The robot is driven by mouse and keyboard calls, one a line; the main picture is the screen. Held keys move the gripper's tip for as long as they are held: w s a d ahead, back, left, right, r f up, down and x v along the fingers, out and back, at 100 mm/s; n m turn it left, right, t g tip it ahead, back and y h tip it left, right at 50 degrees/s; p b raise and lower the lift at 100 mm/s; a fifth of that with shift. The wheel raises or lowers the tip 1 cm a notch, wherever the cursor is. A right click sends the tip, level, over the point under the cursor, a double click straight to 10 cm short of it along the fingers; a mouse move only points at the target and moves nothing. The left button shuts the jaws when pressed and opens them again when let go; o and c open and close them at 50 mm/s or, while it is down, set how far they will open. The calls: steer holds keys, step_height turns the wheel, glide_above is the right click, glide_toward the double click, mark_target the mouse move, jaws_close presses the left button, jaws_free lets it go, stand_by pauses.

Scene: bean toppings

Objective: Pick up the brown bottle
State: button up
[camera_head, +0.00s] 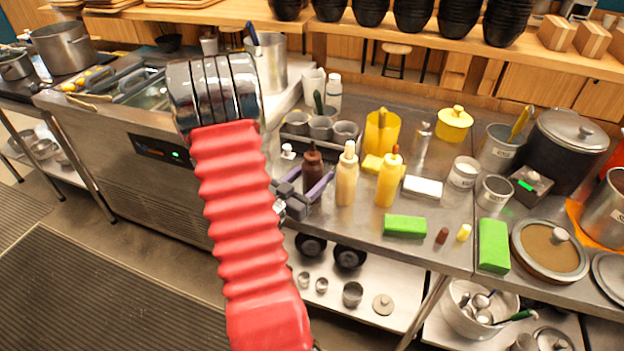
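The brown bottle (313,170) stands upright on the steel counter, at the left of a row of squeeze bottles. It has a dark body and a brown nozzle. My gripper (314,175) is low at the counter's front edge, with its two grey-purple fingers spread on either side of the bottle. The fingers look wider apart than the bottle, and the right finger hides part of its lower body. My red-sleeved arm covers the area to the left and in front.
A tan bottle (347,178) and a yellow bottle (388,180) stand close on the right. A rack of metal cups (320,128) is behind. A green block (405,226) lies near the front edge. A white-capped small item (288,151) is at the left.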

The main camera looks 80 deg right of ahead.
mark_target(321, 169)
steer(key=shift+x, duration=1.6)
steer(key=shift+c, duration=0.5)
steer(key=c, duration=0.4)
steer(key=shift+r, duration=0.15)
step_height(321, 169, up, 10)
steer(key=shift+o, duration=1.1)
steer(key=shift+c, duration=0.9)
